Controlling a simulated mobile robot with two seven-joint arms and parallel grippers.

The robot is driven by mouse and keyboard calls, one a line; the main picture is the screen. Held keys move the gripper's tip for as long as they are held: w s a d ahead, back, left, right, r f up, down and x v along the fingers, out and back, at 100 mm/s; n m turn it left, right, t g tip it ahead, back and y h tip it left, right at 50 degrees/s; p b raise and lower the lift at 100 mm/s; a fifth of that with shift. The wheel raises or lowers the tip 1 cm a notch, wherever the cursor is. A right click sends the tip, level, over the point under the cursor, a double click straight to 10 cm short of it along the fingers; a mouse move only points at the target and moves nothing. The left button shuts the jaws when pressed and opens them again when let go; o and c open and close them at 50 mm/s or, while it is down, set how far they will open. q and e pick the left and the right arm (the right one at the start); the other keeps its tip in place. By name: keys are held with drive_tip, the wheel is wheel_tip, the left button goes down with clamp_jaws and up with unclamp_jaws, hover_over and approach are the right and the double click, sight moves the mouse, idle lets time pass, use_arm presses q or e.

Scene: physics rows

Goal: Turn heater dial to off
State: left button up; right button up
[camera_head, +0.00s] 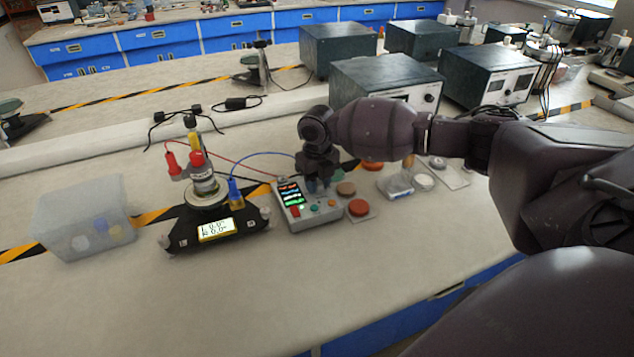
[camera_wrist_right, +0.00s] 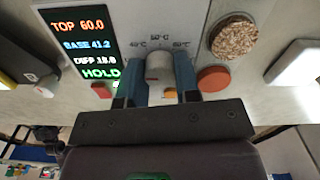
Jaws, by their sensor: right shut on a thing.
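The heater control box (camera_head: 315,221) is light grey and sits on the bench, with a lit black screen (camera_head: 290,193) and coloured buttons. In the right wrist view its screen (camera_wrist_right: 78,45) reads TOP 60.0, BASE 41.2 and HOLD. The grey dial (camera_wrist_right: 158,66) stands on the panel among the marks 40, 50 and 60 °C. My right gripper (camera_head: 319,186) reaches down over the box. In the wrist view its two blue fingers (camera_wrist_right: 163,78) are shut on the dial, one on each side. I cannot tell the dial's exact setting. My left gripper is not in view.
A black-based apparatus (camera_head: 178,239) with red, yellow and blue leads stands left of the box. A translucent bin (camera_head: 75,243) is further left. Coloured discs, including a red one (camera_head: 358,207), lie right of the box. Large dark units (camera_head: 385,82) stand behind.

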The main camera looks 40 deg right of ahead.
sight(318, 182)
idle(0.5)
drive_tip(key=o, duration=0.9)
drive_tip(key=shift+r, duration=0.55)
wheel_tip(318, 182, up, 10)
drive_tip(key=shift+f+p, duration=0.15)
drive_tip(key=shift+p, duration=0.45)
